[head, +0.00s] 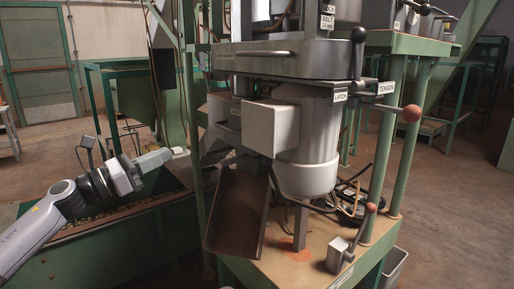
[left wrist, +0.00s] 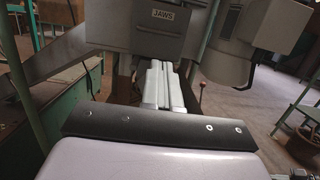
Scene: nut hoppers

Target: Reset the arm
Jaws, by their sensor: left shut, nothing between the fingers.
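My left arm comes in from the left in the head view. Its left gripper (head: 182,151) is shut and empty, pointing right toward the machine. It is in front of the green frame and above the bin of nuts. In the left wrist view the left gripper (left wrist: 157,70) shows as two pale fingers close together, pointing at a grey box labelled "JAWS" (left wrist: 165,17). I cannot tell whether the tips touch anything there. My right gripper is not in view.
The grey machine (head: 305,62) stands on a green-framed table (head: 285,262) with ball-ended levers, "LATCH" and "TENSION" labels. A brown chute (head: 237,212) slopes down below its white box (head: 271,128). A green-walled bin (head: 130,245) holds nuts. Open floor lies at right.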

